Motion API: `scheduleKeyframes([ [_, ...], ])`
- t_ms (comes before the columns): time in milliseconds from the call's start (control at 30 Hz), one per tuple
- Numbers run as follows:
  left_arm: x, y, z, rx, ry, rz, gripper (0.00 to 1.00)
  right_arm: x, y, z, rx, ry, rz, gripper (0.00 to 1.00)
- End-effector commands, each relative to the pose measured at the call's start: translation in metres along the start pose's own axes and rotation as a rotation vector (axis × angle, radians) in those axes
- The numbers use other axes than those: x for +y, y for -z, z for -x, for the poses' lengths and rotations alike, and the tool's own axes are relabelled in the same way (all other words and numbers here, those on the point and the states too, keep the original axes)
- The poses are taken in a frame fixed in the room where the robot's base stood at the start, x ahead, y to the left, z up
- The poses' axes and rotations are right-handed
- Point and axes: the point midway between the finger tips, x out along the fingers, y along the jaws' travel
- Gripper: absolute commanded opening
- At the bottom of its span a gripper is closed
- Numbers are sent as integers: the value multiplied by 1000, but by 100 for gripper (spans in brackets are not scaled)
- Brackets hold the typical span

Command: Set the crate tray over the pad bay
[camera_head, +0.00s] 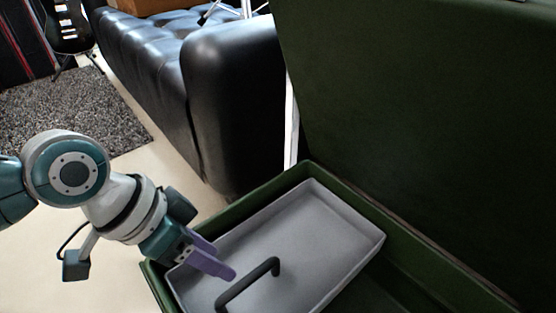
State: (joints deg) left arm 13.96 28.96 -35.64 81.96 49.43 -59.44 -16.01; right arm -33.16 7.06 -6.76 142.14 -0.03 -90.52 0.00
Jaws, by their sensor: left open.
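The grey crate tray (325,228) is a shallow rectangular tray with a dark bar handle (250,283) rising from it. It sits in the left part of the green crate (285,180), near the rim. My left gripper (218,262) has purple fingers and is open. It is over the tray's left side, left of the handle, with nothing held. I cannot tell whether the fingers touch the tray. No mesh pads are visible; whatever lies beneath the tray is hidden. My right gripper is not in view.
The crate's large green lid (420,100) stands open at the right and back. Right of the tray, the crate's dark interior (400,290) shows bare. A black leather sofa (235,100) stands behind the crate, with a grey rug (85,110) on the pale floor at left.

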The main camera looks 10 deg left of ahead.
Motion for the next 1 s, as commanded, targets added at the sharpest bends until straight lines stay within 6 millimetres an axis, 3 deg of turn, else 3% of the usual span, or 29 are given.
scheduleKeyframes([
  [167, -9, 0, -14, 2, 4, 9, 52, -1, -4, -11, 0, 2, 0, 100],
  [400, -10, -1, -62, 3, 3, 9, 52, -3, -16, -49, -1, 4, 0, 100],
  [600, -9, 0, -90, 3, 3, 10, 52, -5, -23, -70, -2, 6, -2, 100],
  [1000, -8, 2, -97, 2, 4, 10, 52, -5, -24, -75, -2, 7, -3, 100],
])
